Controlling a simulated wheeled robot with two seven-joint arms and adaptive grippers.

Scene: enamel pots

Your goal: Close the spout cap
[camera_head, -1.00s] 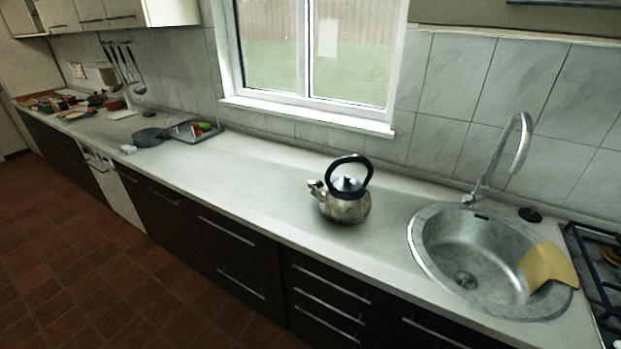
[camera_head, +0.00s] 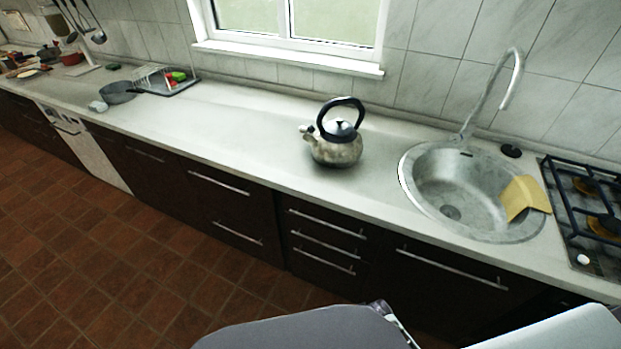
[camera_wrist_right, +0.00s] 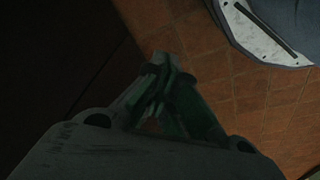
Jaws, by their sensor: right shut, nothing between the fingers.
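A speckled grey kettle (camera_head: 337,152) with a black arched handle stands upright on the worktop, left of the sink. Its spout (camera_head: 311,133) points left, with a small cap at the tip. The cap is too small to tell whether it is open or shut. My right gripper (camera_wrist_right: 157,75) shows in the right wrist view, its fingers together and empty. It is above the brown tiled floor, away from the kettle. My left gripper is not in view.
The worktop (camera_head: 240,133) is clear around the kettle. A round sink (camera_head: 425,212) with a yellow cloth (camera_head: 524,197) and a gas hob (camera_head: 590,215) are to the right. A pan (camera_head: 118,92) and a dish rack (camera_head: 165,82) are at the left. Dark drawers (camera_head: 325,240) front the worktop.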

